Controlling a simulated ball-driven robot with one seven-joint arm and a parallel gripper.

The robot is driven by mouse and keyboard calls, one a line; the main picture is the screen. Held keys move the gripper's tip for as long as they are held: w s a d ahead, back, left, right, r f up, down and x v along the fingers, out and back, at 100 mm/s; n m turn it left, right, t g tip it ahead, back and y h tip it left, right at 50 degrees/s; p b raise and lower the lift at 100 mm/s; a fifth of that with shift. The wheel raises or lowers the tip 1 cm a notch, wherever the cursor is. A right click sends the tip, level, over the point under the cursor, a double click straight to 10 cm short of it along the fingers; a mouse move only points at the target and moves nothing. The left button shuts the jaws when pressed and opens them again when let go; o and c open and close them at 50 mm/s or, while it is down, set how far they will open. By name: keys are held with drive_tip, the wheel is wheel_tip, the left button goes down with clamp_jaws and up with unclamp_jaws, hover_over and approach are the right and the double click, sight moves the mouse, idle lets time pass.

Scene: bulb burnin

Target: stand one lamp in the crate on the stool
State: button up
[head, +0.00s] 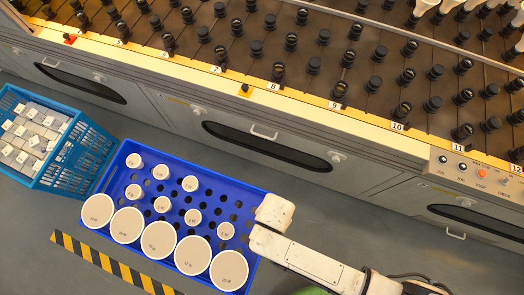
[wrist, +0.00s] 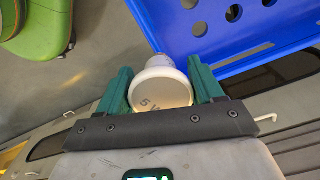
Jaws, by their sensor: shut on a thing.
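The blue crate (head: 215,177) has a holed bottom, and its near corner shows in the wrist view (wrist: 215,45). Several lamps stand in it with round white faces up: large ones like this lamp (head: 159,239) along the front side and small ones like this lamp (head: 190,184) behind. My gripper (head: 268,213) is at the crate's right end. In the wrist view its green fingers (wrist: 163,90) are shut on a small lamp (wrist: 165,90) marked "5 W", beside the crate's edge. The held lamp is hidden in the head view. Whatever supports the crate is hidden.
A lighter blue basket (head: 85,160) of white boxes stands left of the crate. A grey machine (head: 190,115) with numbered rows of dark sockets runs behind. A green wheeled thing (wrist: 35,30) stands apart from the crate. Striped tape (head: 100,262) marks the floor.

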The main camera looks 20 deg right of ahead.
drive_tip(key=w+a+f+m+b, duration=0.1)
drive_tip(key=w+a+f+b, duration=0.3)
drive_tip(key=w+f+b, duration=0.2)
drive_tip(key=b, duration=0.2)
drive_tip(key=shift+a+f+m+b, duration=0.3)
drive_tip(key=shift+a+f+b, duration=0.05)
drive_tip(key=shift+f, duration=0.05)
drive_tip(key=shift+s+f, duration=0.1)
idle(0.4)
drive_tip(key=shift+f+b, duration=0.3)
drive_tip(key=shift+f, duration=0.05)
drive_tip(key=shift+f+b, duration=0.4)
drive_tip(key=shift+f, duration=0.25)
drive_tip(key=shift+f, duration=0.35)
drive_tip(key=shift+f+b, duration=0.35)
drive_tip(key=shift+b, duration=0.1)
drive_tip(key=o, duration=1.1)
drive_tip(key=shift+o, duration=0.2)
